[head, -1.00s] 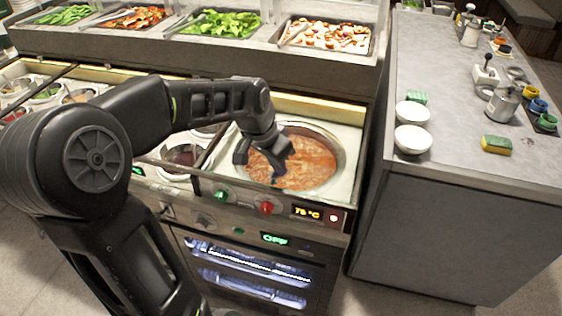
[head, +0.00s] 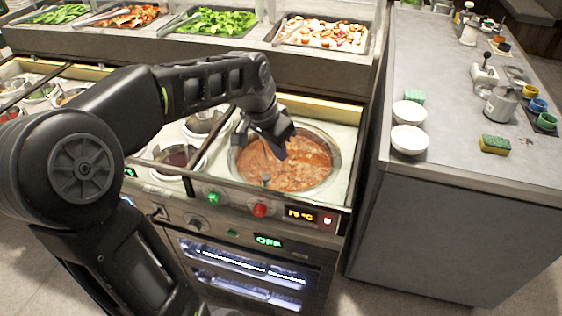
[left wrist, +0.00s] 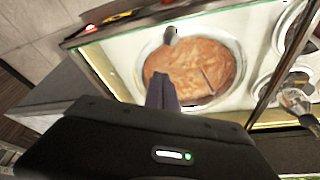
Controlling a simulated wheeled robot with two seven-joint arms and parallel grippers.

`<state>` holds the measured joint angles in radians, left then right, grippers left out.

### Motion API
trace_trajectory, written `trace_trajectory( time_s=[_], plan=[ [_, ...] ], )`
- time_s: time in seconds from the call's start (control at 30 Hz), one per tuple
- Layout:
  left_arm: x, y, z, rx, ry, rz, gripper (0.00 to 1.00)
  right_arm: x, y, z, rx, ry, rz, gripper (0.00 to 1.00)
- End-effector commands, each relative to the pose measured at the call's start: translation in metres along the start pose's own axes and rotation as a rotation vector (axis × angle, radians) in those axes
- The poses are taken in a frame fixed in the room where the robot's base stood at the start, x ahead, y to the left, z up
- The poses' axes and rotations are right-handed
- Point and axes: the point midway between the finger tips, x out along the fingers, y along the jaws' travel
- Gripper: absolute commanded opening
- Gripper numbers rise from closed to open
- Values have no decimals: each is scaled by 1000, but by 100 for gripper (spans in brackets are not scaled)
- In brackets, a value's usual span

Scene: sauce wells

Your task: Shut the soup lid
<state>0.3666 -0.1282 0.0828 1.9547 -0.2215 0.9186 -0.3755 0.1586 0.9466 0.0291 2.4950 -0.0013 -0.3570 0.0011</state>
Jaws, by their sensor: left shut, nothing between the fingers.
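The soup well (head: 333,172) holds orange-red soup (head: 305,170) in a round pot, seen from above. It also shows in the left wrist view, with the soup (left wrist: 205,65) in plain sight. I cannot make out a separate lid clearly; any clear pane over the well is hard to tell from its frame. A small dark knob-like piece (head: 265,179) stands at the pot's front edge. My left gripper (head: 283,147) is shut and empty, over the back left part of the soup. Its fingers (left wrist: 162,90) are together in the left wrist view. My right gripper is not in view.
A grey counter (head: 450,130) stands to the right, with white bowls (head: 409,140), a sponge (head: 495,145) and pots. Salad trays (head: 325,35) line the raised shelf behind. Other wells (head: 178,156) lie left. The control panel (head: 240,203) runs along the front.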

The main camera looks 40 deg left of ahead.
Motion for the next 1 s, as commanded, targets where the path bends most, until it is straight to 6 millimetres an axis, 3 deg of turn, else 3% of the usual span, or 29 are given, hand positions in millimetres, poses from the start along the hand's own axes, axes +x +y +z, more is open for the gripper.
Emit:
trace_trajectory(
  time_s=[0.1, 0.3, 1.0],
  plan=[
    [-27, -1, -1, 0, 5, -3, 0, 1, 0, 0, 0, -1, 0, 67],
    [-52, 0, -1, 1, 4, -1, 0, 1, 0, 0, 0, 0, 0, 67],
    [-56, 0, -1, 1, 3, 0, 0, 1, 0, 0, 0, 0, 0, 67]
  ],
)
